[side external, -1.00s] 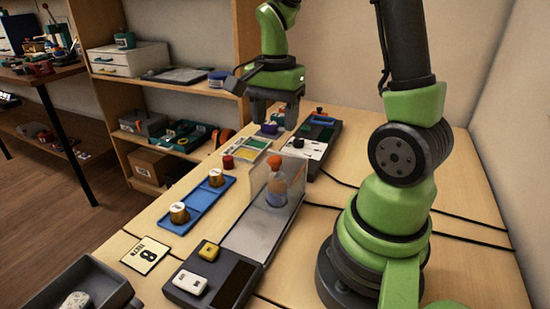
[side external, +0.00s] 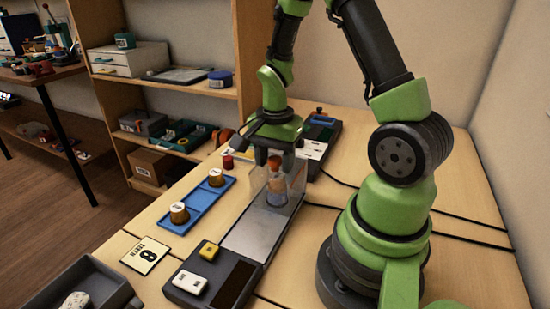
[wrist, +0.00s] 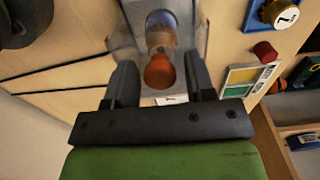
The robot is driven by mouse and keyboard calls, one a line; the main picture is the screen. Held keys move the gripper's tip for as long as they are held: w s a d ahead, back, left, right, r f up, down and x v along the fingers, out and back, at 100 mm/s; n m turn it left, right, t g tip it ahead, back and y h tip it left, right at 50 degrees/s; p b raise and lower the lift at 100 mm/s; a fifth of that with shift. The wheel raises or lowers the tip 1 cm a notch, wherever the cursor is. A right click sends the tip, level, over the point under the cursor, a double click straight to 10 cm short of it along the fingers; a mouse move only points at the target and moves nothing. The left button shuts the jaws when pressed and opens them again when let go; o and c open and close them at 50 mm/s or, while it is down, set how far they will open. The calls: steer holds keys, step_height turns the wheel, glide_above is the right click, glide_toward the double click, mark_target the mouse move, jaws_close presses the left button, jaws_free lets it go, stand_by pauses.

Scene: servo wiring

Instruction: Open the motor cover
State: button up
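The clear motor cover (side external: 297,180) stands upright on a grey plate (side external: 262,230) at the middle of the bench. Inside it is a bottle-shaped part with an orange top (side external: 276,186); the clear walls (wrist: 192,28) and the orange top (wrist: 160,72) also show in the wrist view. My gripper (wrist: 160,82) is open, pointing down, with one finger on each side of the orange top in that view. In the side view my gripper (side external: 272,158) is right at the cover's top. I cannot tell whether the fingers touch the cover.
A blue tray (side external: 197,202) with two gold-coloured knobs lies left of the plate. A dark box with white and yellow buttons (side external: 213,275) is in front. A control panel (side external: 325,130) stands behind the cover, with a red knob (side external: 227,162) farther left. Black cables cross the bench at right.

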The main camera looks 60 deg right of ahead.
jaws_close()
steer(key=a, duration=1.1)
steer(key=shift+a, duration=0.25)
steer(key=shift+o, duration=1.2)
jaws_free()
step_height(320, 180, up, 10)
steer(key=s+a+r+n+t+y, duration=0.1)
steer(key=s+r+n+t+y, duration=0.1)
steer(key=s+r+n+t, duration=0.5)
step_height(320, 180, up, 3)
steer(key=s+n, duration=0.1)
steer(key=n, duration=0.6)
steer(key=shift+a, duration=0.4)
